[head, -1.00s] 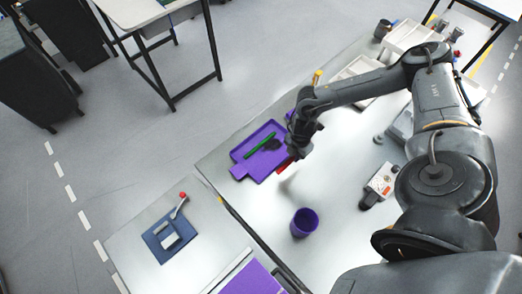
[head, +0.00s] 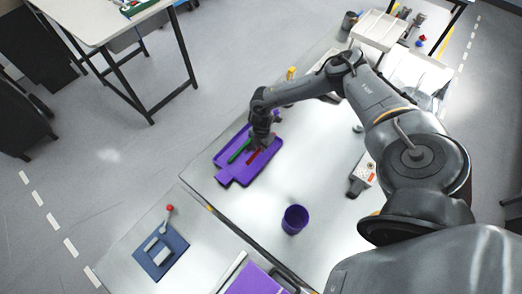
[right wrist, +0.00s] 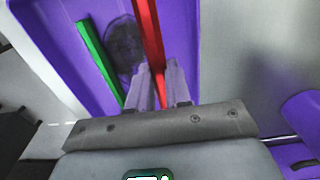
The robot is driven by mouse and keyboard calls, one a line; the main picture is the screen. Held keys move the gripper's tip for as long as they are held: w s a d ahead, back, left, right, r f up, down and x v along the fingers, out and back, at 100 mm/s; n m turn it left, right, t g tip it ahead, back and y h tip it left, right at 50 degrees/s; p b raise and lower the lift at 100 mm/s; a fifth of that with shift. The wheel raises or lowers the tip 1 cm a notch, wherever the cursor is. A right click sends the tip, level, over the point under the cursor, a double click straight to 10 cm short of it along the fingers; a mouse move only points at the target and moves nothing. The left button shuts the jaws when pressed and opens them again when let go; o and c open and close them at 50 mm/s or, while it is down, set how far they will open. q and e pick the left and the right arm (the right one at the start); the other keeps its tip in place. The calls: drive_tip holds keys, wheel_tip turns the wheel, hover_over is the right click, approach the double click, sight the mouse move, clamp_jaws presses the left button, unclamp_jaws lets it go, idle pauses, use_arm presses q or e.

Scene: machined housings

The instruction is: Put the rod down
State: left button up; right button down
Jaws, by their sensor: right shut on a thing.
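My right gripper (head: 258,148) is over the purple tray (head: 225,179) in the head view. It is shut on a red rod (head: 253,158), which lies over the tray's right half. In the right wrist view the red rod (right wrist: 149,35) runs up from between the two fingers (right wrist: 158,82). I cannot tell whether the rod touches the tray floor. A green rod (head: 237,151) lies in the tray to the left of the red one, roughly parallel; it also shows in the right wrist view (right wrist: 98,58). My left gripper is out of view.
A purple cup (head: 294,220) stands on the table to the lower right of the tray. A blue mat (head: 161,252) with grey parts lies on the nearer table. A device with a dark end (head: 362,177) lies at right. The table between tray and cup is clear.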

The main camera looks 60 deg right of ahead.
drive_tip(key=shift+f, duration=2)
drive_tip(key=shift+d, duration=0.1)
